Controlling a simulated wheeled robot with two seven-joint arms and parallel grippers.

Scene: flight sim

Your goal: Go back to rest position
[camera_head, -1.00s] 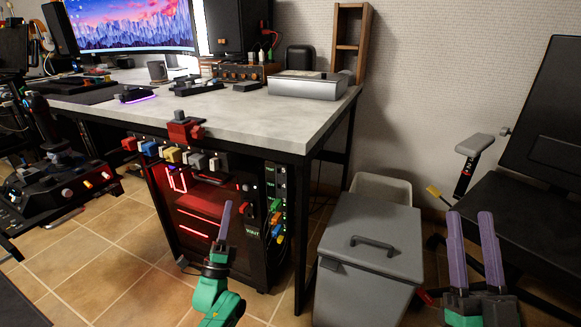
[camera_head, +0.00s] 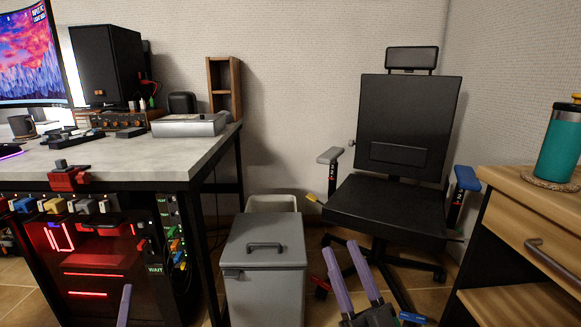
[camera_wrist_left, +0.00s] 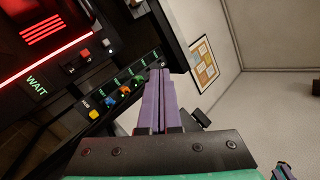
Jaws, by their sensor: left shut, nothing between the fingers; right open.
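My left gripper (camera_head: 125,305) shows at the bottom left of the head view as a purple finger in front of the red-lit computer case. In the left wrist view its two purple fingers (camera_wrist_left: 158,100) lie together with nothing between them. My right gripper (camera_head: 352,268) is at the bottom of the head view, in front of the black office chair. Its two purple fingers are apart and empty.
A desk (camera_head: 160,160) stands at the left with the lit case (camera_head: 95,262) under it. A lidded grey bin (camera_head: 264,265) stands beside it. A black office chair (camera_head: 385,205) and a wooden drawer cabinet (camera_head: 530,240) with a teal container (camera_head: 560,145) are at the right.

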